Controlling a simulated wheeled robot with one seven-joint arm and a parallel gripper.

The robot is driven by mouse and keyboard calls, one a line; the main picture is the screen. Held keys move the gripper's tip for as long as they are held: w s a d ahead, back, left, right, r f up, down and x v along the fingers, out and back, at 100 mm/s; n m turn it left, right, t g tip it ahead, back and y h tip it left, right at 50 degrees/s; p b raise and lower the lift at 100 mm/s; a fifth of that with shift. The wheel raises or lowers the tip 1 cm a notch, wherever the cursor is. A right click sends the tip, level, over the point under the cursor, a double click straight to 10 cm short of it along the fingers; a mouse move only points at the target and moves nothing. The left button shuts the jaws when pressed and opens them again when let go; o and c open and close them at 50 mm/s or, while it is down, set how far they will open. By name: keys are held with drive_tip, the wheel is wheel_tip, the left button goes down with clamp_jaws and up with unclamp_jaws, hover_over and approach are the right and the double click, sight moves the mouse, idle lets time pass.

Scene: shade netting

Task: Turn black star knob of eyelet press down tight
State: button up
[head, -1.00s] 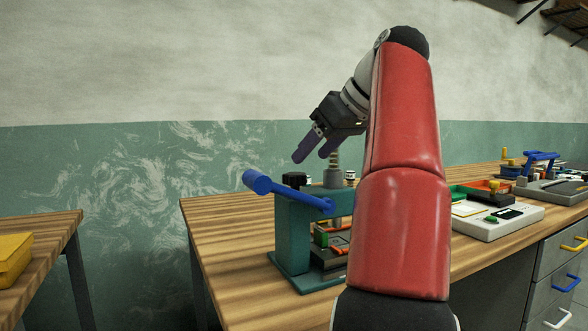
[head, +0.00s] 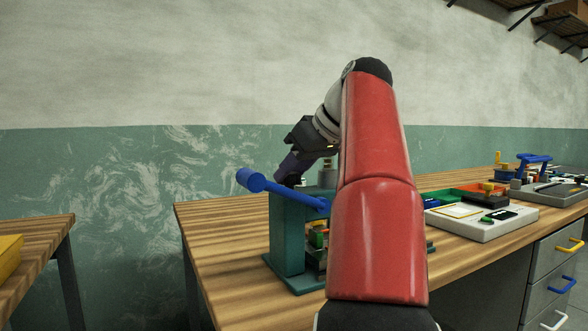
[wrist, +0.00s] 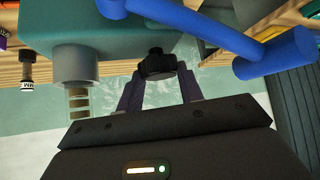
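The teal eyelet press (head: 288,238) stands on the wooden bench, with a blue lever (head: 285,190) on its near side. Its black star knob (wrist: 157,66) shows in the wrist view, at the edge of the teal body. My gripper (wrist: 160,72) has its two purple fingers at either side of the knob, apart from each other. The fingertips are very close to the knob; whether they touch it cannot be told. In the head view my gripper (head: 286,178) reaches down behind the lever, and the knob is mostly hidden there by the fingers.
The blue lever's round handle (wrist: 277,53) lies right of my fingers in the wrist view. A grey cylinder (wrist: 75,68) of the press is on the left. A white device (head: 480,222) and coloured bins (head: 460,194) stand farther right on the bench.

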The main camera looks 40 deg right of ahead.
drive_tip(key=shift+c, duration=1)
drive_tip(key=shift+a+m, duration=0.1)
drive_tip(key=shift+m, duration=0.2)
drive_tip(key=shift+a+m+h, duration=0.15)
drive_tip(key=shift+m+h, duration=0.75)
drive_tip(key=m+h, duration=0.2)
drive_tip(key=m, duration=0.1)
drive_tip(key=shift+a+r+m+h, duration=0.1)
drive_tip(key=shift+a+m+h, duration=0.1)
drive_tip(key=shift+m+h, duration=0.15)
drive_tip(key=m+g+h+p, duration=0.1)
drive_tip(key=m+h+p, duration=0.1)
drive_tip(key=m, duration=0.1)
drive_tip(key=shift+w+a+m+g+h, duration=0.15)
drive_tip(key=shift+m+g+h, duration=0.1)
drive_tip(key=shift+g, duration=0.15)
drive_tip(key=m+g+h, duration=0.2)
drive_tip(key=m, duration=0.2)
drive_tip(key=shift+w, duration=0.15)
drive_tip(key=shift+m+g, duration=0.3)
drive_tip(key=shift+g, duration=0.1)
drive_tip(key=o, duration=1)
